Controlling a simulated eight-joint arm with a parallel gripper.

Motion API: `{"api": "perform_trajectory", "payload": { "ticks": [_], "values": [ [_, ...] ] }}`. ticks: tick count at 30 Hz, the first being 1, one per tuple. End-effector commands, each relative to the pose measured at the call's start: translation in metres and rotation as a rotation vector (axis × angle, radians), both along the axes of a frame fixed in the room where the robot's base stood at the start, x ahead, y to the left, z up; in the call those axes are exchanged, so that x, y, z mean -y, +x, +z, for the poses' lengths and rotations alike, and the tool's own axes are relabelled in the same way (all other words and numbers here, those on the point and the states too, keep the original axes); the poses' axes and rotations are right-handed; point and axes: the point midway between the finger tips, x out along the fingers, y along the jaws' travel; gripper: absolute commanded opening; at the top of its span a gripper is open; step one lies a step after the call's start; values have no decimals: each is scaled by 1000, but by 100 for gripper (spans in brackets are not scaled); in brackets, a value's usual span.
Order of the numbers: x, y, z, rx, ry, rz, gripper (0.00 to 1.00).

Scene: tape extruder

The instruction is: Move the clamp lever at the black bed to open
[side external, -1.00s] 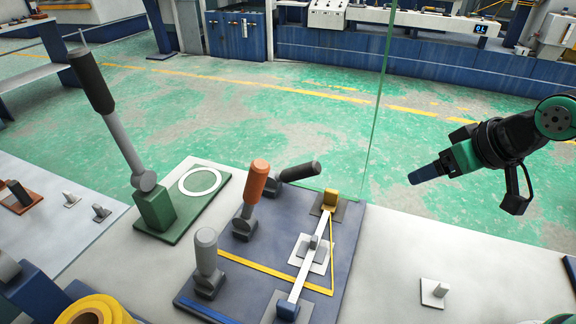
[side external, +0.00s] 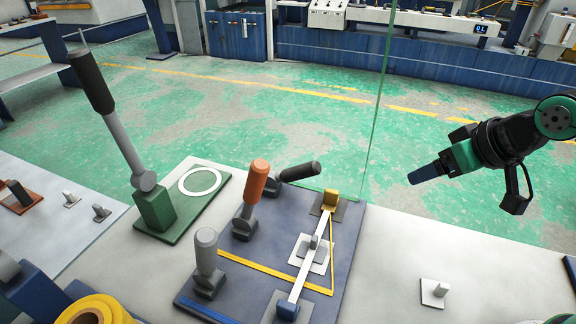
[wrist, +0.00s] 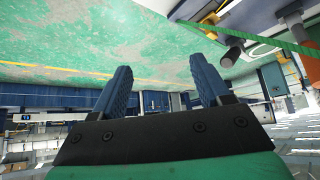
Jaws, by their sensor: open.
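A dark blue-grey plate (side external: 345,270) carries several short levers. One has a black handle (side external: 300,171) lying nearly flat, pointing right. Beside it an orange-handled lever (side external: 255,182) stands nearly upright, and a grey-handled lever (side external: 206,252) stands upright nearer the camera. I cannot tell which of these is the clamp lever, and no bed is clearly black. My gripper (side external: 412,180) hangs at the right, well apart from the levers, pointing left. In the wrist view my gripper (wrist: 162,68) has its two blue fingers spread with nothing between them; a dark handle (wrist: 232,55) shows at upper right.
A long black-gripped lever (side external: 115,125) stands tilted on a green base at left. A yellow roll (side external: 95,310) sits at the lower left. A thin clear pane edge (side external: 379,100) rises behind the plate.

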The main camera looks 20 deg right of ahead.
Motion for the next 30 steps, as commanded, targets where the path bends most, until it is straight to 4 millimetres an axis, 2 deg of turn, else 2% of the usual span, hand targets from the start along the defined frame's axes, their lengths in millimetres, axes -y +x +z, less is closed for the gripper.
{"api": "perform_trajectory", "payload": {
  "ticks": [8,9,10,14,17,22,26,30],
  "values": [
    [0,0,0,0,0,0,70],
    [0,0,0,0,0,0,64],
    [0,0,0,-1,0,2,64],
    [-6,9,5,-17,-7,44,64],
    [-16,25,12,-48,-21,124,64],
    [-44,66,16,-114,-50,324,64],
    [-68,97,7,-158,-68,486,64],
    [-94,123,-10,-192,-81,643,64]
  ]
}}
